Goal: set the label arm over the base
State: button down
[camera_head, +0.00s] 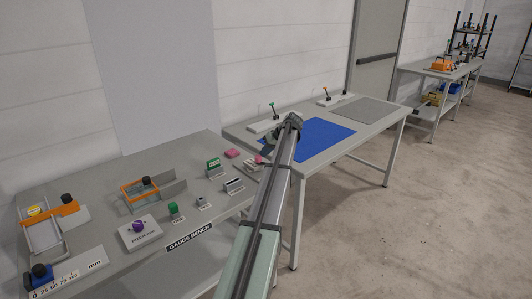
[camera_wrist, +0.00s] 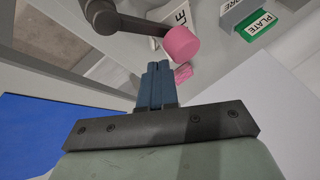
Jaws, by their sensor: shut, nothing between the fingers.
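A dark arm (camera_wrist: 128,20) with a round pink knob (camera_wrist: 181,46) at its end shows in the wrist view; it looks like the label arm. A white plate (camera_wrist: 179,17) with partly hidden lettering lies beside it, perhaps the base; I cannot tell. A small pink piece (camera_wrist: 183,73) lies just below the knob. In the head view, pink pieces (camera_head: 232,153) show at the bench's right end, left of my gripper (camera_head: 266,150). My gripper is shut and empty; its fingertips (camera_wrist: 157,66) appear close to the knob in the picture, with no visible grip on it.
A green PLATE block (camera_wrist: 258,25) and a grey lettered block (camera_wrist: 236,12) stand nearby. The gauge bench (camera_head: 100,185) holds several fixtures at left. A blue mat (camera_head: 325,138) lies on the adjoining table, mostly clear. Small upright levers (camera_head: 273,110) stand behind it.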

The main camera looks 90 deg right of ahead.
dwell(0.6)
jog(key=s+d+r, duration=0.4)
jog(key=s+r, duration=0.4)
jog(key=shift+d, duration=0.4)
dwell(0.5)
